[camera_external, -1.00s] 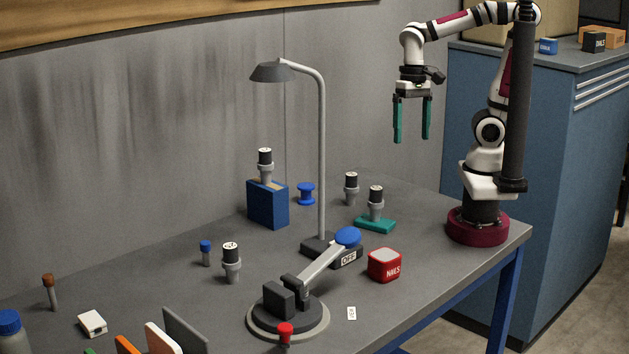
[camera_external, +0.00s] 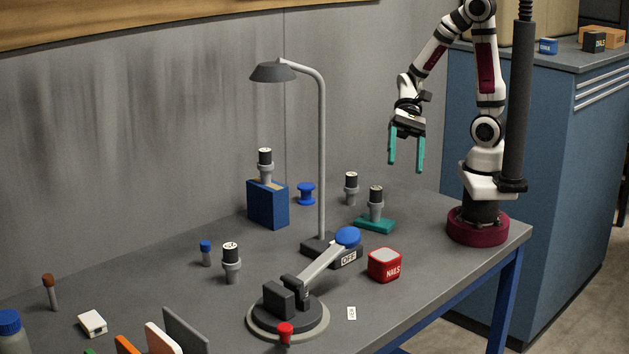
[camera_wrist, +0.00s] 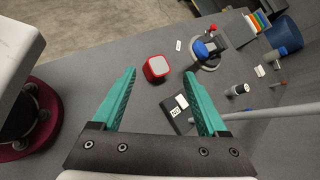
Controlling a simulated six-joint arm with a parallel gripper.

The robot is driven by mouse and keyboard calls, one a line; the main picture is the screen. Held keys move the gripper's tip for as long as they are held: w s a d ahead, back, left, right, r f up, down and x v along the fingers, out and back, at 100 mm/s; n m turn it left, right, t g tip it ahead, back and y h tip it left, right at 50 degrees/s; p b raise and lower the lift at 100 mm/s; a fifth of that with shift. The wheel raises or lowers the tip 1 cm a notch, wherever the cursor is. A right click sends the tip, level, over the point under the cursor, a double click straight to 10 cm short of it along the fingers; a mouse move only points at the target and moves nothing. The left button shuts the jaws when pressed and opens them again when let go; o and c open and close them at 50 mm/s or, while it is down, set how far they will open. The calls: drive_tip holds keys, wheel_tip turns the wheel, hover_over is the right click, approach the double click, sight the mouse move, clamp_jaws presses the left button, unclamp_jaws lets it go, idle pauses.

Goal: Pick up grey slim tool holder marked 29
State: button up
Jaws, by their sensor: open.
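Several grey tool holders with black tops stand upright in the external view. One is on the blue box (camera_external: 265,165), one on the table behind the lamp (camera_external: 351,189), one on a teal block (camera_external: 376,204), and one at the front left (camera_external: 231,264). Their top marks are too small to read, so I cannot tell which is 29. One holder also shows at the right in the wrist view (camera_wrist: 239,89). My gripper (camera_external: 406,168) is open and empty, pointing down above the table, above and to the right of the teal-block holder. Its teal fingers show in the wrist view (camera_wrist: 160,74).
A red NAILS box (camera_external: 384,265), a clamp-like lever device (camera_external: 287,313), a blue spool (camera_external: 306,193) and a blue-capped tube (camera_external: 206,253) stand around. The table's right front is mostly bare.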

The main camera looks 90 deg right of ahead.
drive_tip(key=w+d+f+m+t, duration=0.2)
drive_tip(key=w+d+m+t, duration=0.4)
drive_tip(key=w+d+m, duration=0.1)
drive_tip(key=m+t+h, duration=0.6)
drive_tip(key=m+h, duration=0.1)
drive_tip(key=m, duration=0.4)
hover_over(351, 188)
drive_tip(key=s+a, duration=0.2)
wheel_tip(351, 188, down, 8)
drive_tip(key=s+d+f+m+h, duration=0.1)
drive_tip(key=d+f, duration=0.1)
drive_tip(key=s+d+f+m+h, duration=0.1)
drive_tip(key=d+f+h, duration=0.1)
drive_tip(key=shift+s+m, duration=0.15)
drive_tip(key=shift+m, duration=0.25)
drive_tip(key=x, duration=0.7)
drive_tip(key=shift+w+a, duration=0.15)
drive_tip(key=shift+w, duration=0.05)
clamp_jaws()
